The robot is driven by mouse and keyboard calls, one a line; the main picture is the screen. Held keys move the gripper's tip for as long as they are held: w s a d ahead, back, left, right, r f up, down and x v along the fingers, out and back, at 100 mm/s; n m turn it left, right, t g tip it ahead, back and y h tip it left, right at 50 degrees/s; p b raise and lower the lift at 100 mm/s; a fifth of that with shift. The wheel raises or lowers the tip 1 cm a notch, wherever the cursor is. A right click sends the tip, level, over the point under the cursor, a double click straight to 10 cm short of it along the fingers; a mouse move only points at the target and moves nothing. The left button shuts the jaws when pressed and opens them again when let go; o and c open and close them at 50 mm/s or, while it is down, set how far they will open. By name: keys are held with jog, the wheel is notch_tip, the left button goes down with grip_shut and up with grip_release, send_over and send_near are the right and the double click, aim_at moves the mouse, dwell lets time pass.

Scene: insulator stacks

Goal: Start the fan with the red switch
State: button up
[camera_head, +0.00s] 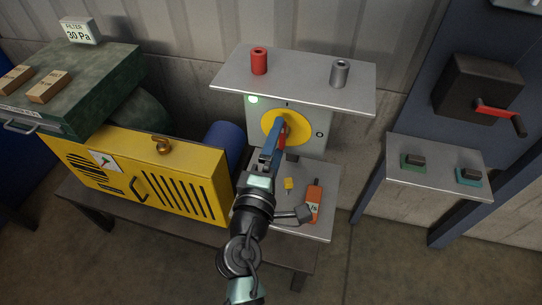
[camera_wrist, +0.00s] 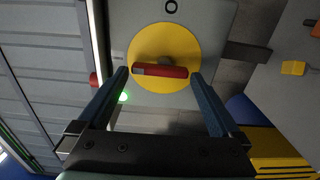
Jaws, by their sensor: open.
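The red switch is a red bar handle (camera_wrist: 160,71) on a round yellow plate (camera_wrist: 178,38) on a grey box. In the head view the yellow plate (camera_head: 269,126) is partly covered by my gripper. The bar lies in line with the "I" mark above the plate, its pale-tipped end toward it; "O" is at the right. A green lamp (camera_head: 252,99) glows on the box. My gripper (camera_wrist: 160,76) is open, its two blue fingers at either end of the bar; I cannot tell whether they touch it. The fan itself is not clearly identifiable.
A red cylinder (camera_head: 259,61) and a grey one (camera_head: 340,73) stand on the shelf above. A yellow slatted cabinet (camera_head: 145,175) is at left. An orange tagged item (camera_head: 314,201) lies below. Another black box with a red handle (camera_head: 490,108) is at right.

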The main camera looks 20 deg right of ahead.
jog(key=b+v, duration=0.3)
jog(key=v, duration=0.9)
jog(key=shift+s+a, duration=0.2)
jog(key=shift+s, duration=0.05)
jog(key=w+a+r+m+t+y, duration=0.1)
jog(key=w+r+m+t+y, duration=0.2)
jog(key=r, duration=0.9)
jog(key=w+a+r+m+t, duration=0.2)
jog(key=w+r+m, duration=0.3)
jog(key=r, duration=0.6)
jog(key=s+a+r+m+t+y, duration=0.1)
jog(key=s+a+r+t+y, duration=0.1)
jog(key=r, duration=0.8)
jog(key=s+a+r+m+t+y, duration=0.2)
jog(key=s+r+t+y, duration=0.3)
jog(key=r, duration=0.6)
jog(key=shift+s, duration=1.2)
jog(key=shift+a, duration=0.1)
